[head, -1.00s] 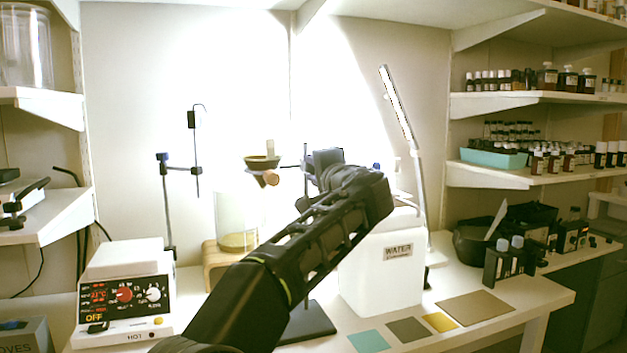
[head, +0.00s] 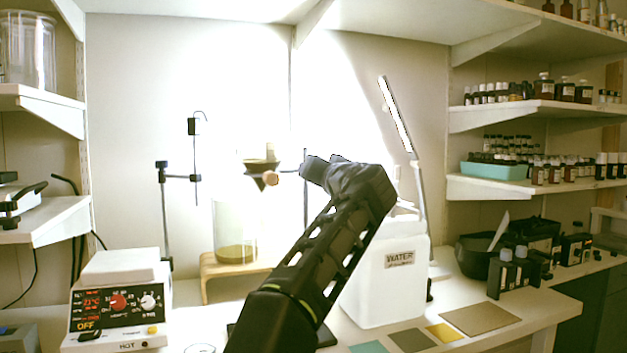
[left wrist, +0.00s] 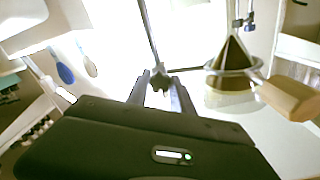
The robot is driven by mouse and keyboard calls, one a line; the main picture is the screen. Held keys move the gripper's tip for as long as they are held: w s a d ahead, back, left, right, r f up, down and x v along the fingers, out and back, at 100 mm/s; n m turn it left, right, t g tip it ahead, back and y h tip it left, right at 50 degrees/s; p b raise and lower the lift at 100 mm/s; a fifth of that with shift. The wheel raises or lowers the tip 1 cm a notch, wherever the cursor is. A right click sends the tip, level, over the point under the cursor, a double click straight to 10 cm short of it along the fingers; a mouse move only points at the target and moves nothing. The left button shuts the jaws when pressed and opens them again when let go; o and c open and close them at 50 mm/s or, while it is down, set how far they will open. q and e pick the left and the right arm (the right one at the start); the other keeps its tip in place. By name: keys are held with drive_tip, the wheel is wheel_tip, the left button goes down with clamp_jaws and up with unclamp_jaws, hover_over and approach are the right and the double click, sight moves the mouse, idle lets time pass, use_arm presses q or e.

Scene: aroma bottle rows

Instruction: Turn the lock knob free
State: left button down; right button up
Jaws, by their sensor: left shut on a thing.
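My left gripper (head: 314,168) reaches up to the stand's clamp in the head view, and my own wrist hides most of that spot. In the left wrist view the fingertips (left wrist: 160,90) are shut on the small grey lock knob (left wrist: 160,76) at the clamp. The stand rod (left wrist: 149,30) rises behind the knob. A horizontal arm runs right from the clamp to a ring with a dark cone funnel (left wrist: 231,72) and its wooden handle (left wrist: 290,97). In the head view the funnel (head: 262,164) sits above a glass vessel (head: 236,228). My right gripper is out of view.
A white water container (head: 385,285) stands right of my forearm. A hot plate (head: 120,300) is at the left. A second thin stand (head: 164,210) is at the back. Dark bottles (head: 510,270) stand at the right. Flat coloured mats lie at the front edge.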

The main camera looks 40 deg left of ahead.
use_arm(q)
drive_tip(key=shift+n, duration=0.9)
drive_tip(key=shift+r+b, duration=0.1)
drive_tip(key=shift+b, duration=0.2)
drive_tip(key=c, duration=1.1)
unclamp_jaws()
drive_tip(key=b+v, duration=0.2)
drive_tip(key=v, duration=0.5)
drive_tip(key=shift+s+d+b, duration=0.2)
drive_tip(key=shift+d+b, duration=0.15)
drive_tip(key=shift+b, duration=0.05)
